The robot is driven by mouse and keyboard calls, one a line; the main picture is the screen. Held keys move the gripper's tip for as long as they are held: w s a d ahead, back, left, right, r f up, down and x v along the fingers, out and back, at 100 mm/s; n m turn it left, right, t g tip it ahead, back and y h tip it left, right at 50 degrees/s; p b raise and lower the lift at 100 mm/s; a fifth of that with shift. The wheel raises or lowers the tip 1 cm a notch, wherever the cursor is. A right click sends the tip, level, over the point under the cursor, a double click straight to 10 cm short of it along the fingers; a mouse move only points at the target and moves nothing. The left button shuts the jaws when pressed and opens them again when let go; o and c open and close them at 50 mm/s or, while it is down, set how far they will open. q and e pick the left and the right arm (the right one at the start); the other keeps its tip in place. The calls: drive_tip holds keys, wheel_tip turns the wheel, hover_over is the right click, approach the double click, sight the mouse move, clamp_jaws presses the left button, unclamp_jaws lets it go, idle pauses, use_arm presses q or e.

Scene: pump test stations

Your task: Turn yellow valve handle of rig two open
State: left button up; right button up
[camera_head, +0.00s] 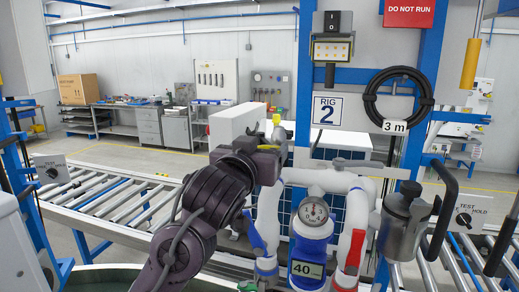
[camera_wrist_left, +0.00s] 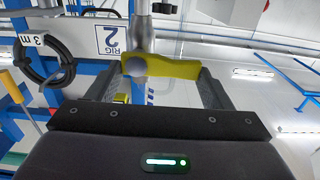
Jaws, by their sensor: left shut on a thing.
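The yellow valve handle (camera_wrist_left: 168,68) lies across the space between the two fingers of my left gripper (camera_wrist_left: 154,78) in the left wrist view. Its round hub sits under a grey metal stem. In the head view only a small yellow part of the handle (camera_head: 289,125) shows beyond the dark left gripper (camera_head: 277,145). My left gripper is shut on the handle. The rig two sign (camera_head: 324,110) stands just to the right, on the blue frame. The exact angle of the handle is hard to tell in the head view. My right gripper is not in view.
A metal pot-like vessel (camera_head: 404,217) is at right. A coiled black hose (camera_head: 398,98) hangs above. A roller conveyor (camera_head: 105,200) runs at left.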

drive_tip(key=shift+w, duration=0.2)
use_arm(q)
drive_tip(key=m, duration=0.3)
drive_tip(key=r+m, duration=0.1)
drive_tip(key=shift+s+d+m+b, duration=0.1)
drive_tip(key=shift+d+m+b, duration=0.15)
drive_tip(key=shift+m+b, duration=0.15)
drive_tip(key=m, duration=0.3)
drive_tip(key=shift+s+d+r+m+b, duration=0.1)
drive_tip(key=shift+d+r+m+b, duration=0.05)
drive_tip(key=shift+d+m+b, duration=0.2)
drive_tip(key=m, duration=0.2)
drive_tip(key=d+m+b, duration=0.1)
drive_tip(key=m, duration=0.1)
drive_tip(key=shift+s+r+m, duration=0.1)
drive_tip(key=shift+r+m, duration=0.05)
drive_tip(key=shift+m, duration=0.1)
drive_tip(key=m, duration=0.2)
drive_tip(key=d+m+b, duration=0.1)
drive_tip(key=m, duration=0.1)
drive_tip(key=shift+s+m, duration=0.2)
drive_tip(key=shift+m, duration=0.2)
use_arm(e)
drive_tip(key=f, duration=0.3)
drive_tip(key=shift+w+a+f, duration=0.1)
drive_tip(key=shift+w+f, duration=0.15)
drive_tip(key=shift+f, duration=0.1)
